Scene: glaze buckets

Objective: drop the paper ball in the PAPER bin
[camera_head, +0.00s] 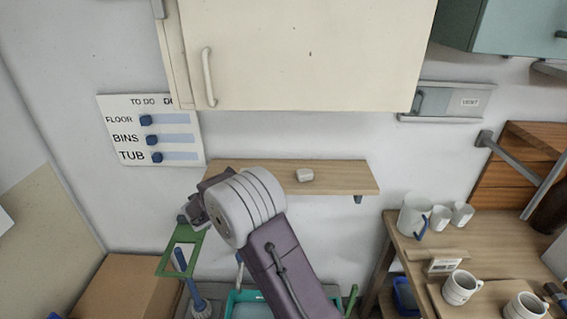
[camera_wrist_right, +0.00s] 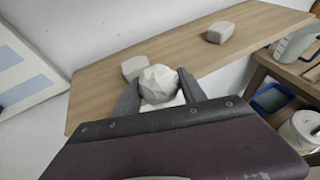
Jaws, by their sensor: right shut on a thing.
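The faceted white paper ball (camera_wrist_right: 158,84) is between the two grey fingers of my right gripper (camera_wrist_right: 158,92) in the right wrist view. The gripper is shut on it, in front of the wooden shelf. In the head view my right arm comes up from the bottom, and its gripper (camera_head: 192,211) is at the shelf's left end; the ball cannot be made out there. No bin with a readable PAPER label is in view. My left gripper is not in view.
The wall shelf (camera_head: 345,176) bears a pale block (camera_head: 304,175); a second pale block (camera_wrist_right: 134,67) shows in the wrist view. A cabinet (camera_head: 300,55) hangs above. A teal container (camera_head: 235,298) is below, partly hidden by my arm. Mugs (camera_head: 461,287) stand at right.

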